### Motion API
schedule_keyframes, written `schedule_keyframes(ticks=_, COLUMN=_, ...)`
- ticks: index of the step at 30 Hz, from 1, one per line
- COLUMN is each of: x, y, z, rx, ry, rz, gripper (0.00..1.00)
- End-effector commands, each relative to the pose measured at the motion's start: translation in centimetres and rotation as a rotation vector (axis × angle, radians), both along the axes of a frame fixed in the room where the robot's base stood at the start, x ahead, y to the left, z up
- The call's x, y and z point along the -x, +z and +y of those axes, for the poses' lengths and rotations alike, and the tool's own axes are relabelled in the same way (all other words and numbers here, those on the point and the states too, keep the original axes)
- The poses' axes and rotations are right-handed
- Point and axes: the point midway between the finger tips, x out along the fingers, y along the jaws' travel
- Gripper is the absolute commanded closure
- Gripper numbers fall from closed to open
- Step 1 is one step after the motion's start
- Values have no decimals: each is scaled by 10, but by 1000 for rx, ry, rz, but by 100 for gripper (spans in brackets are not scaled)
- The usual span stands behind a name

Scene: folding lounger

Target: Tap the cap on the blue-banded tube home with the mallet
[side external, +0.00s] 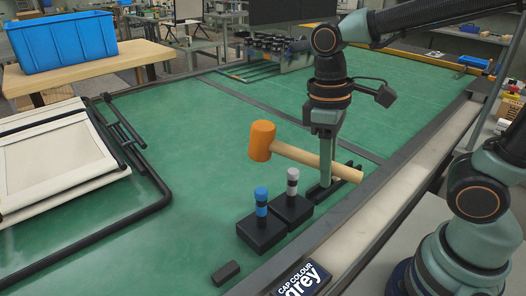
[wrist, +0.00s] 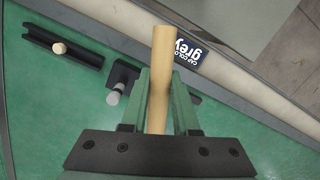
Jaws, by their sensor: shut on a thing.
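The mallet has an orange head (side external: 262,141) and a pale wooden handle (side external: 300,155). My gripper (side external: 326,172) is shut on the handle, with the head out to the left, above the green bench. In the wrist view the handle (wrist: 162,60) lies between the fingers. The blue-banded tube (side external: 261,211) stands upright in a black block (side external: 262,238), with a blue cap (side external: 261,193) on top. The mallet head is above it and apart from it. A grey-capped tube (side external: 292,181) stands in a second black block, just right; it also shows in the wrist view (wrist: 115,95).
A sign reading "CAP COLOUR grey" (side external: 302,281) stands at the front edge. A small dark block (side external: 226,271) lies near it. A black channel with a pale round piece (wrist: 60,48) shows in the wrist view. The folded lounger (side external: 58,165) is at left; green bench between is clear.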

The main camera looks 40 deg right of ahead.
Motion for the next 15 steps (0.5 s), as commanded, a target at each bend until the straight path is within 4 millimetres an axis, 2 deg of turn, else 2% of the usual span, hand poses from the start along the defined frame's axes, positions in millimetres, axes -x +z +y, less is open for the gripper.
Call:
schedule_keyframes(ticks=5, x=-1, y=1, z=0, rx=-1, ry=0, rz=-3, gripper=100)
schedule_keyframes(ticks=15, x=-1, y=28, z=0, rx=-1, ry=0, rz=-4, gripper=100)
